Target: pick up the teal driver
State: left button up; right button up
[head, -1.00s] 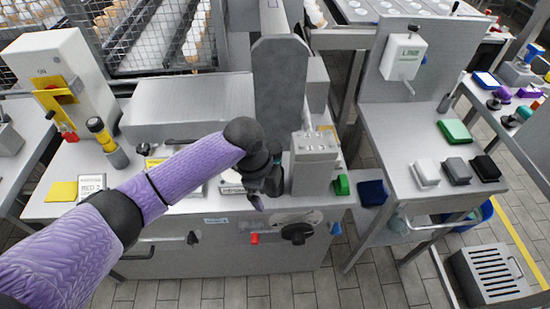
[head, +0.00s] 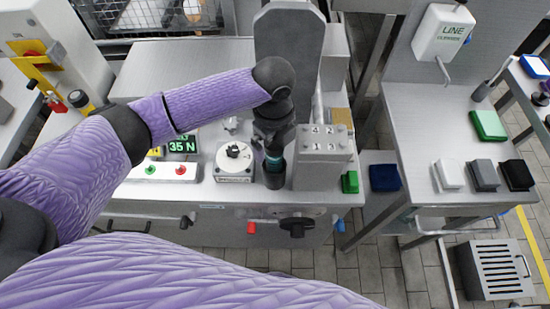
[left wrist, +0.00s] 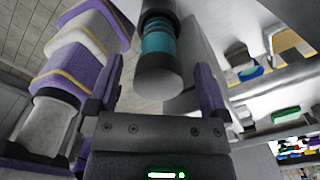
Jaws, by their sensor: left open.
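The teal driver (head: 274,160) stands upright in a dark round holder (head: 274,180) near the front edge of the steel bench. Only a short teal band shows in the head view, under my gripper. My left gripper (head: 274,148) is directly over the driver. Its two fingers are apart, one on each side of the cylinder in the wrist view (left wrist: 160,68), with visible gaps. My right gripper is out of view.
A white dial device (head: 235,165) stands left of the holder, and a grey numbered block (head: 324,150) stands close on its right. A tall grey column (head: 288,50) rises behind. A green block (head: 349,182) lies at the right bench edge.

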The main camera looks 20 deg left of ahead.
aim_at(274, 164)
pick_arm(q)
jog(key=f, duration=0.3)
jog(key=shift+s+b, duration=0.2)
jog(key=shift+b, duration=0.1)
jog(key=shift+r, duration=0.1)
jog(key=shift+c, duration=0.3)
